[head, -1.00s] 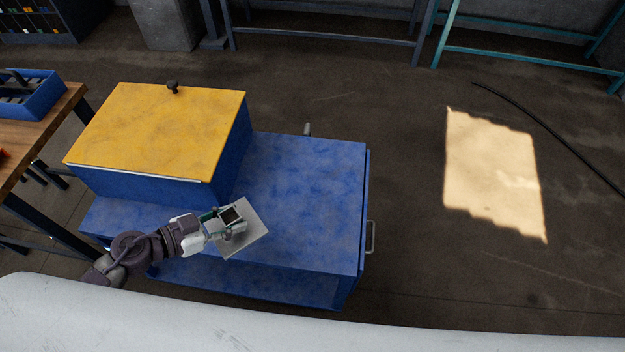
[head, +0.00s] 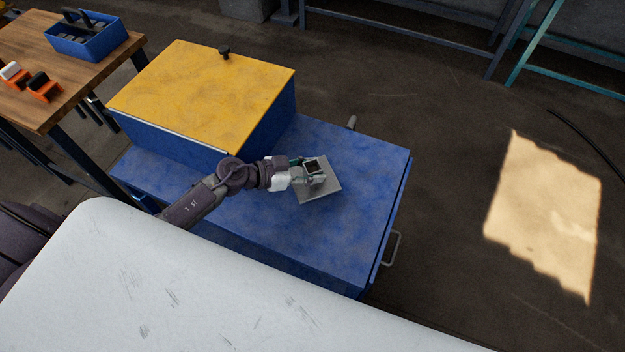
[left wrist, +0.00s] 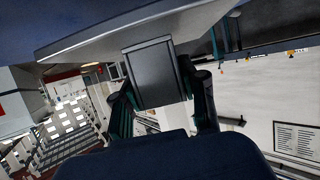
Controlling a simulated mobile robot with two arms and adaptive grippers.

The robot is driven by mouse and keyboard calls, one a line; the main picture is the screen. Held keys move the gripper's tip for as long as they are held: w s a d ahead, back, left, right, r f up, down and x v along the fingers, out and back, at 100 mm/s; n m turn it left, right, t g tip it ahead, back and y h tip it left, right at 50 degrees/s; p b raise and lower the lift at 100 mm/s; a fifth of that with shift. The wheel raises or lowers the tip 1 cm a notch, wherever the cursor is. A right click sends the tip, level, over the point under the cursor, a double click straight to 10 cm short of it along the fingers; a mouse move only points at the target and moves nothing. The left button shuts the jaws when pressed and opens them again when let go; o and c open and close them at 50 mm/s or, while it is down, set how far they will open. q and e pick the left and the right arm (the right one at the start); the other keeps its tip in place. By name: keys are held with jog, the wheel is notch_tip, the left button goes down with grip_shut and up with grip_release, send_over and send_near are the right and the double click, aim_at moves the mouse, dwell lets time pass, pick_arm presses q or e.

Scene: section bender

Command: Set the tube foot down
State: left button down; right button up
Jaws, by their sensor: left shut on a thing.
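The tube foot is a grey square plate (head: 328,190) with a short square tube (head: 313,166) standing on it. It is over the bare blue top of the cart (head: 350,215), to the right of the yellow-lidded box. My left gripper (head: 306,174) is shut on the tube. In the left wrist view the tube (left wrist: 153,73) is between the fingers, and the plate (left wrist: 185,25) spans the top of the picture. I cannot tell whether the plate touches the cart top. My right gripper is not in view.
A blue box with a yellow lid (head: 205,90) and black knob stands on the cart's left part. A large pale scratched surface (head: 200,290) fills the foreground. A wooden bench (head: 80,75) with a blue tray (head: 88,38) is at upper left. The cart top right of the foot is clear.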

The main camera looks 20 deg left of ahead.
pick_arm(q)
jog(key=shift+w+f, duration=0.15)
jog(key=shift+f, duration=0.05)
notch_tip(320, 180, down, 3)
jog(key=shift+f+b, duration=0.2)
jog(key=shift+b, duration=0.85)
jog(key=shift+f, duration=0.1)
jog(key=shift+f, duration=0.15)
jog(key=c, duration=0.6)
grip_release()
jog(key=shift+c, duration=0.2)
